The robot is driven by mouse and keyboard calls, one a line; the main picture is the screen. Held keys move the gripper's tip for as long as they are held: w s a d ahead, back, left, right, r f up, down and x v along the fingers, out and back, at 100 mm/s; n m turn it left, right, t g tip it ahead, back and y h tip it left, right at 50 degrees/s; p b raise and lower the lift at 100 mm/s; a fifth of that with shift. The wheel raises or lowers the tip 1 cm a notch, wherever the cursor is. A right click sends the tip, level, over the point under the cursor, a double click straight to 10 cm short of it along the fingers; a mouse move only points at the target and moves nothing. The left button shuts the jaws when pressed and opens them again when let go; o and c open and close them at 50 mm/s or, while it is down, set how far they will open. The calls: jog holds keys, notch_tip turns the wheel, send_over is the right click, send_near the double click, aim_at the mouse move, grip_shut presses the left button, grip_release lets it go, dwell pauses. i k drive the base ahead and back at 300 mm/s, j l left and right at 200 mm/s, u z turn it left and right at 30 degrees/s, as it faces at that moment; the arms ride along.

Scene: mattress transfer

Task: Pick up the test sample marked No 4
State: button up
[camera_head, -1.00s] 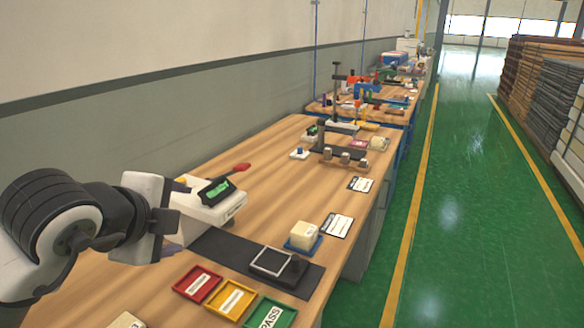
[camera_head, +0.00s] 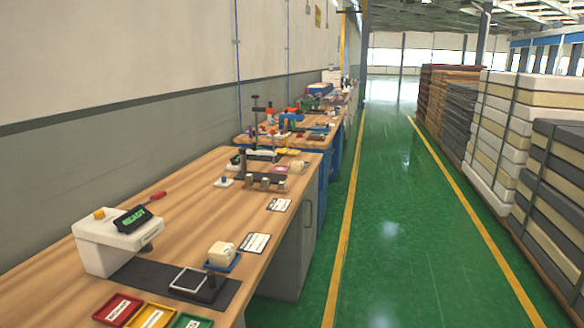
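A cream foam block (camera_head: 222,252) sits on a small blue tray (camera_head: 236,262) near the bench's right edge. It looks like a test sample, but I cannot read a number on it. White printed cards (camera_head: 255,243) and (camera_head: 279,205) lie on the bench beyond it; their text is too small to read. Another pale block (camera_head: 298,167) stands farther along the bench. No label No 4 is legible. My gripper is out of view.
The wooden bench (camera_head: 185,220) holds a white device with a green READY display (camera_head: 134,219), a dark mat with a framed plate (camera_head: 189,281), and red (camera_head: 118,309), yellow (camera_head: 151,316) and green trays. The green aisle (camera_head: 385,240) is clear. Mattress stacks (camera_head: 497,130) stand right.

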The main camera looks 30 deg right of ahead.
aim_at(296, 166)
jog(key=i+l, duration=0.1)
jog(key=l, duration=0.9)
jog(key=i+l, duration=0.1)
jog(key=l, duration=0.25)
jog(key=i+l, duration=0.1)
jog(key=l, duration=0.2)
jog(key=i+l+u, duration=0.1)
jog(key=l, duration=0.25)
jog(key=i+l, duration=0.35)
jog(key=l, duration=0.25)
jog(key=i+l, duration=0.55)
jog(key=i+l+u, duration=0.15)
jog(key=i+l, duration=0.2)
jog(key=l, duration=0.2)
jog(key=i+l, duration=0.1)
jog(key=i, duration=1.1)
jog(key=l, duration=0.1)
